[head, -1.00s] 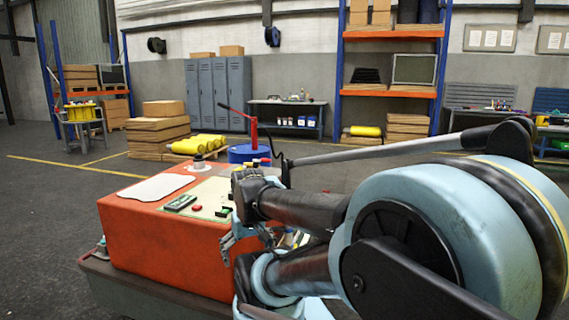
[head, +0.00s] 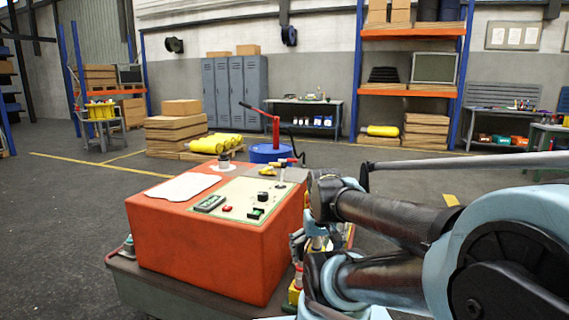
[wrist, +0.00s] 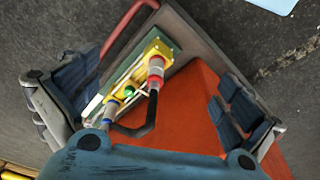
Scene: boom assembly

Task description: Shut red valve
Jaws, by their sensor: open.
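The wrist view shows a red-and-white cylindrical fitting (wrist: 156,72) on a yellow block, with a black hose at its end. It looks like the red valve, but I cannot be sure. A small red-topped part (head: 298,275) shows low beside the orange box in the head view. My gripper (wrist: 160,101) is open, its dark blue finger pads wide apart on either side of the fittings, with nothing held. In the head view it is partly hidden by my arm.
The orange control box (head: 190,245) stands close by, with buttons and small levers on its top, on a grey base (head: 150,285). Open floor (head: 60,220) lies to the left.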

